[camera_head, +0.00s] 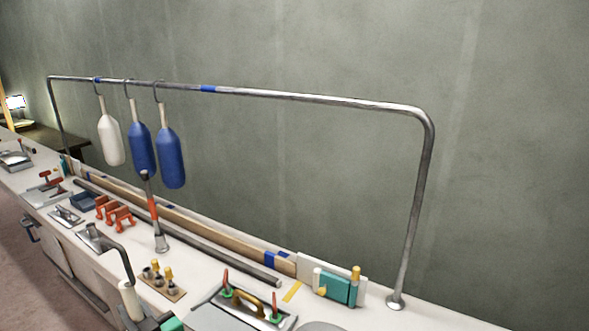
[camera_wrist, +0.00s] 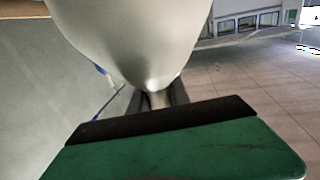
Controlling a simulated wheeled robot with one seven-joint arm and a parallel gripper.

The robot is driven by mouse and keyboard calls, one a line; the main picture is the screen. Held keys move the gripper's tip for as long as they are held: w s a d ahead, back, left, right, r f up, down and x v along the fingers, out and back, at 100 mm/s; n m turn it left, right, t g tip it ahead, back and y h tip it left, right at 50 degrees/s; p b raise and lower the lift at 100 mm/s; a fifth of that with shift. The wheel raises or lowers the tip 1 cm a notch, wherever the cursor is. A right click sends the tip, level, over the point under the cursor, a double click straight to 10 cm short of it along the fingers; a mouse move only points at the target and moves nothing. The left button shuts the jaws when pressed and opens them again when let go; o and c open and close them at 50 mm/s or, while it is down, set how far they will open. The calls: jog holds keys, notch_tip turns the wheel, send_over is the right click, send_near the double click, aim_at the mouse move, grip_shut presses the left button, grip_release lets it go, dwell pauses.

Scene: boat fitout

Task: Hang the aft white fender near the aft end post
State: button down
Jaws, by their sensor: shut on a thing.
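My gripper (camera_head: 150,322) is at the bottom edge of the head view, shut on a white fender (camera_head: 130,300). A dark curved rod rises above the fender's white part there. In the wrist view the held fender's wide white body (camera_wrist: 130,35) narrows to a neck between the jaws (camera_wrist: 157,100). A metal rail (camera_head: 300,97) runs above the counter, with a left end post (camera_head: 55,115) and a right end post (camera_head: 415,210). Another white fender (camera_head: 110,138) and two blue fenders (camera_head: 141,148) (camera_head: 170,157) hang by hooks towards its left end. I cannot tell which post is aft.
Blue tape (camera_head: 208,88) marks the rail right of the hanging fenders; the rail beyond is bare. The counter holds an upright post with a red band (camera_head: 153,207), orange clamps (camera_head: 118,217), a long grey tube (camera_head: 200,243), a peg block (camera_head: 162,287) and a teal block (camera_head: 337,286).

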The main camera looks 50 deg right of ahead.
jog(key=w+d+r+m+g+h+b, duration=0.25)
jog(key=d+r+h, duration=0.25)
jog(key=d, duration=0.7)
jog(key=w+d+r+m+g+h+b, duration=0.1)
jog(key=w+d+r+m+h+b, duration=0.25)
jog(key=d, duration=0.95)
jog(key=s+d+r+m+g+h+b, duration=0.1)
jog(key=s+d+r+m+g+h, duration=0.35)
jog(key=s+d, duration=0.4)
jog(key=s+d+r+m+g+h+b, duration=0.2)
jog(key=s+d+r+m+g+h, duration=0.3)
jog(key=d, duration=0.7)
jog(key=s+d+r+m+g+y+b, duration=0.1)
jog(key=s+d+r+m+g, duration=0.15)
jog(key=s+g, duration=0.4)
jog(key=s+d+r+m+g+b, duration=0.1)
jog(key=s+d+r+m+g, duration=0.2)
jog(key=s, duration=0.6)
jog(key=w+d+f+p, duration=0.1)
jog(key=d+f+p, duration=0.1)
jog(key=d+p, duration=0.3)
jog(key=w+d+f+p, duration=0.1)
jog(key=d+p, duration=0.4)
jog(key=d, duration=0.6)
jog(key=shift+w+d+f+n, duration=0.3)
jog(key=shift+w+d+f, duration=0.1)
jog(key=shift+f, duration=0.35)
jog(key=shift+t, duration=0.25)
